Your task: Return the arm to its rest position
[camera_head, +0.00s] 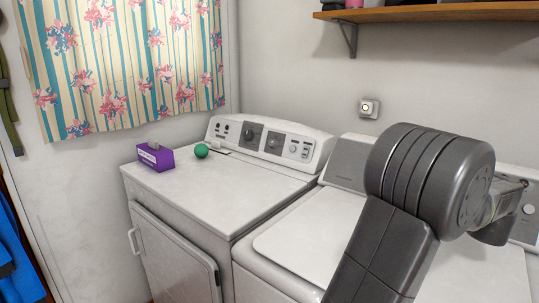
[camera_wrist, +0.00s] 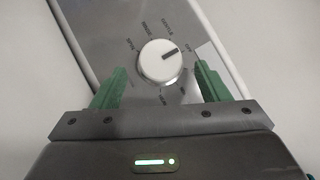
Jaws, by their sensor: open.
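My gripper (camera_wrist: 161,85) is open in the wrist view, with its two green fingers apart on either side of a white round dial (camera_wrist: 160,62). The dial sits on a grey control panel with printed marks around it. I cannot tell whether the fingers touch it. In the head view my dark grey arm (camera_head: 400,200) reaches up from the bottom and bends right, in front of the right-hand machine. The fingers are hidden there behind my arm.
A white washer (camera_head: 300,240) and a dryer (camera_head: 215,190) stand side by side. A purple tissue box (camera_head: 155,156) and a green ball (camera_head: 201,151) sit on the dryer. A wooden shelf (camera_head: 430,13) hangs above. A wall switch (camera_head: 369,107) is behind. A curtain (camera_head: 120,60) hangs at left.

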